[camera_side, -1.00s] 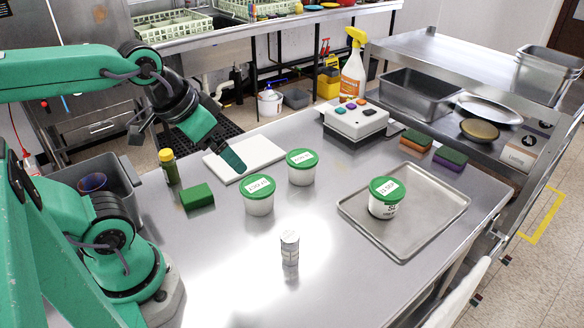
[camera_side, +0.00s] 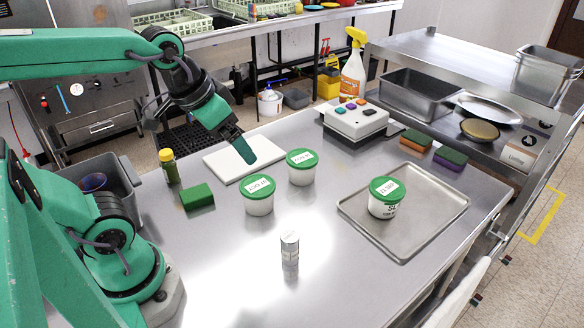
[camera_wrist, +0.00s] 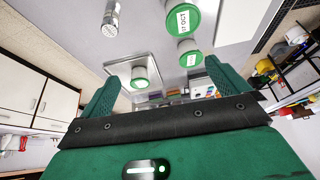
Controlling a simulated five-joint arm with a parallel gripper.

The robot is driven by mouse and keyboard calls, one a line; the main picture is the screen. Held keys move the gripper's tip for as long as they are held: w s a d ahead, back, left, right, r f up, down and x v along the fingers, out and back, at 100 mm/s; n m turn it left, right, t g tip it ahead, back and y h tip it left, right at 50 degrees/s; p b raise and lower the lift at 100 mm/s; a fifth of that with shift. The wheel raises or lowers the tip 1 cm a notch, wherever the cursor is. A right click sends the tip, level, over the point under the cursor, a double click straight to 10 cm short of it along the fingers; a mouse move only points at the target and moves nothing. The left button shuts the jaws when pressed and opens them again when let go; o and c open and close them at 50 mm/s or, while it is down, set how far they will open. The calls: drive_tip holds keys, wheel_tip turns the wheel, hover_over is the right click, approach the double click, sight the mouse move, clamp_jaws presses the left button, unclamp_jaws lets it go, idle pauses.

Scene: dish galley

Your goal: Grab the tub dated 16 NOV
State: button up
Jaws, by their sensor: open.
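Three white tubs with green lids and pale date labels stand on the steel table. In the side view one tub (camera_side: 259,202) is left of centre and a second tub (camera_side: 301,174) is just behind and right of it. A third tub (camera_side: 384,208) stands on the metal tray.
A grey can (camera_side: 290,250) stands at the front. The tray (camera_side: 420,232) lies at right. A white board (camera_side: 222,162), green sponge (camera_side: 197,196) and yellow-capped bottle (camera_side: 168,168) are at left. A button box (camera_side: 355,119) is behind. The front middle of the table is mostly clear.

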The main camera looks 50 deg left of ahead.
drive_tip(key=w+a+g, duration=0.1)
drive_tip(key=w+a, duration=0.1)
drive_tip(key=w, duration=0.5)
drive_tip(key=m+g, duration=0.2)
drive_tip(key=g, duration=0.2)
hover_over(302, 157)
drive_tip(key=f, duration=1.5)
drive_tip(key=shift+s, duration=0.2)
drive_tip(key=shift+w+f, duration=0.2)
drive_tip(key=shift+f, duration=0.15)
drive_tip(key=shift+f, duration=0.1)
drive_tip(key=shift+f, duration=1.2)
drive_tip(key=shift+f, duration=0.1)
drive_tip(key=shift+f, duration=2.5)
